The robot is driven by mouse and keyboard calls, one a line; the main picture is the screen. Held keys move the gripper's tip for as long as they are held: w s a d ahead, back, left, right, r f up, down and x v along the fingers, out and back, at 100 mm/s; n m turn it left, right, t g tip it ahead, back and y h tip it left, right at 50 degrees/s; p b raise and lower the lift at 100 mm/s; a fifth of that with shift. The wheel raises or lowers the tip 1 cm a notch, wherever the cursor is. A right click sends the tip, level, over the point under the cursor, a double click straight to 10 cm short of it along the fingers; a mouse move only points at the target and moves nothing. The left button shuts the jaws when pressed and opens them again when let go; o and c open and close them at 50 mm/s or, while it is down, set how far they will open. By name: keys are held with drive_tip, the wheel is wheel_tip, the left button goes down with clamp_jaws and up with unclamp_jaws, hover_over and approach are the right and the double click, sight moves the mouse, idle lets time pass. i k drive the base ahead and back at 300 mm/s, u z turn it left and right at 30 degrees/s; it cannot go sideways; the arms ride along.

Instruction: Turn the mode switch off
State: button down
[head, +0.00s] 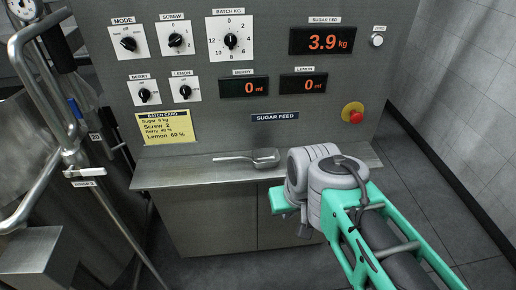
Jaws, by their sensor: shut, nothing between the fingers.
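The mode switch (128,43) is a black rotary knob on a white plate at the upper left of the grey control panel. Its plate is labelled MODE, with small print around the knob, including a mark above it. Its pointer seems turned to the left of that upper mark, but it is too small to be sure. My arm, green and grey, reaches in from the lower right, in front of the panel's ledge. My gripper does not show; the arm stays well to the right of and below the mode switch, touching no knob.
Near the switch are the screw knob (175,40), batch knob (230,40), berry knob (145,95) and lemon knob (185,91). A red emergency button (353,113) is at right. A metal scoop (262,158) lies on the ledge (172,175). Steel pipes (62,95) stand at left.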

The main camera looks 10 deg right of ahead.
sight(129, 43)
drive_tip(key=u, duration=0.5)
drive_tip(key=k, duration=0.6)
drive_tip(key=u, duration=1.45)
drive_tip(key=i, duration=0.85)
drive_tip(key=u, duration=0.15)
